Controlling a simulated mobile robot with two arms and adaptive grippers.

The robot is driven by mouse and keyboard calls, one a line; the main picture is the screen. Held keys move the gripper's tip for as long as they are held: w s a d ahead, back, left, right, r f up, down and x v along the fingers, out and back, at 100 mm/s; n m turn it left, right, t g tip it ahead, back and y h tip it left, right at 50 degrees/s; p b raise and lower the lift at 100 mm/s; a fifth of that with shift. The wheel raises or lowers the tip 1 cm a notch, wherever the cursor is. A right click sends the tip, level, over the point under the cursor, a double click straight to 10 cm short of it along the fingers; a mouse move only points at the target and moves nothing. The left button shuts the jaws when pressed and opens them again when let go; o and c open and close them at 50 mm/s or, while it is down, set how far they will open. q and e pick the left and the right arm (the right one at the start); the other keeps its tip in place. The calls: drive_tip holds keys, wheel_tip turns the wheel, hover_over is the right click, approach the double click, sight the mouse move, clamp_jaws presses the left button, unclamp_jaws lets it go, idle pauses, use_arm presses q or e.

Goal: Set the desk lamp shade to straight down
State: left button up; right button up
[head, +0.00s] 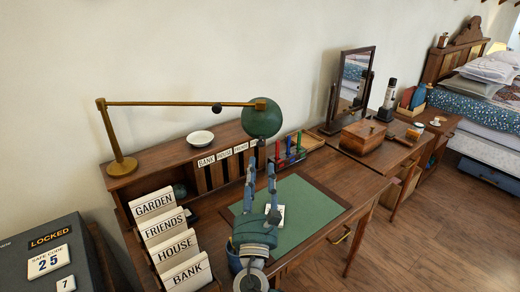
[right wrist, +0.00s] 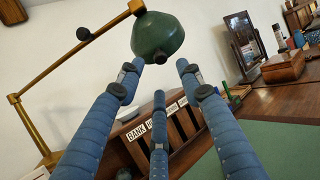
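The desk lamp has a brass base and arm (head: 180,103) and a dark green shade (head: 262,120) hanging at the arm's right end. In the right wrist view the shade (right wrist: 158,36) is just beyond my fingertips, and its exact tilt is hard to judge. My right gripper (head: 261,170) points up from below the shade. In the right wrist view its blue fingers (right wrist: 160,66) are spread apart with nothing between them; I cannot tell whether a tip touches the shade. My left gripper is not in view.
The lamp stands on the desk's raised shelf, beside a white bowl (head: 200,138). Labelled card slots (head: 168,230) stand front left, by a locked grey safe (head: 45,262). A green desk mat (head: 300,225) lies below my right arm. A tilting mirror (head: 352,88) and wooden box (head: 363,136) stand right.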

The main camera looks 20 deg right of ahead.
drive_tip(key=p+x, duration=0.1)
drive_tip(key=x, duration=0.5)
drive_tip(key=shift+w, duration=0.35)
drive_tip(key=shift+d+r, duration=0.1)
drive_tip(key=shift+d, duration=0.05)
clamp_jaws()
